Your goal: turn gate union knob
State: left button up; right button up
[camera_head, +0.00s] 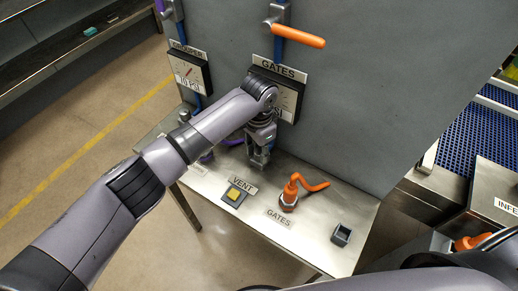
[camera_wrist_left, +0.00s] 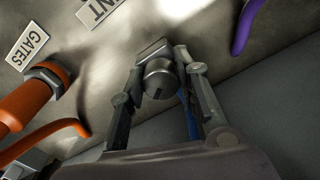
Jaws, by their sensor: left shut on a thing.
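My left gripper (camera_head: 262,155) reaches down to the back of the metal bench, close to the grey panel. The arm and fingers hide the knob in the head view. No label on the knob can be read. My right gripper is out of view; only part of my right arm shows at the lower right.
On the bench (camera_head: 322,213), an orange hooked handle (camera_head: 292,188) stands right of the gripper by the GATES label (camera_head: 278,218). A yellow VENT button (camera_head: 234,194) is in front. A gauge (camera_head: 290,97) and orange lever (camera_head: 298,36) are on the panel.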

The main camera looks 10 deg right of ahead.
aim_at(259, 151)
pick_arm(q)
jog(key=m, duration=0.6)
jog(key=shift+w+m+p, duration=0.15)
jog(key=shift+m+p, duration=0.15)
jog(key=shift+m, duration=0.3)
jog(key=o, duration=1.2)
jog(key=shift+c, duration=0.2)
notch_tip(259, 151, up, 8)
jog(key=shift+f, duration=0.25)
